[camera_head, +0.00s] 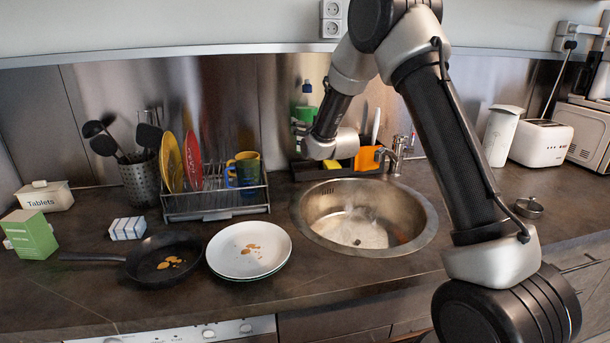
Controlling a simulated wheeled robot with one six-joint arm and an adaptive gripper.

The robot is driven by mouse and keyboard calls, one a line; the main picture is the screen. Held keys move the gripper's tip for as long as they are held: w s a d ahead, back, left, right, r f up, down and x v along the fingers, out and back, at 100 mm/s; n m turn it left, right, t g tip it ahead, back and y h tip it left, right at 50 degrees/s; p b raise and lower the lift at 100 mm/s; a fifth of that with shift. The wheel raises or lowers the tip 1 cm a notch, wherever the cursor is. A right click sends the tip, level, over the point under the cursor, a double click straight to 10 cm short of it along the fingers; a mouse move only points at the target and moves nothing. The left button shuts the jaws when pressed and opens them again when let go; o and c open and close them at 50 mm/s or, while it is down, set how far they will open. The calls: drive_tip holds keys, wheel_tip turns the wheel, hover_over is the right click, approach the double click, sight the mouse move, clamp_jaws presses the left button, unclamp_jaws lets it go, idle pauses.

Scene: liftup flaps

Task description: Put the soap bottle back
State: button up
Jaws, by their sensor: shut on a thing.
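The soap bottle (305,112) is green with a dark blue top and stands out behind the sink, in front of the metal backsplash. My gripper (299,128) is at the bottle's lower part and is shut on it. The bottle looks about upright.
The steel sink (330,238) and its faucet (398,152) are below and right of my gripper. A dish rack (217,212) with plates and mugs stands left. White plates (248,262), a pan (155,246) and a toaster (541,142) are on the counter.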

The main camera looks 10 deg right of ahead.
drive_tip(key=shift+y, duration=0.5)
drive_tip(key=f, duration=0.1)
drive_tip(key=w+f, duration=0.1)
drive_tip(key=f, duration=0.2)
drive_tip(key=shift+w, duration=0.25)
drive_tip(key=shift+f, duration=2.4)
drive_tip(key=shift+f, duration=0.1)
drive_tip(key=o, duration=1.4)
drive_tip(key=shift+f, duration=0.1)
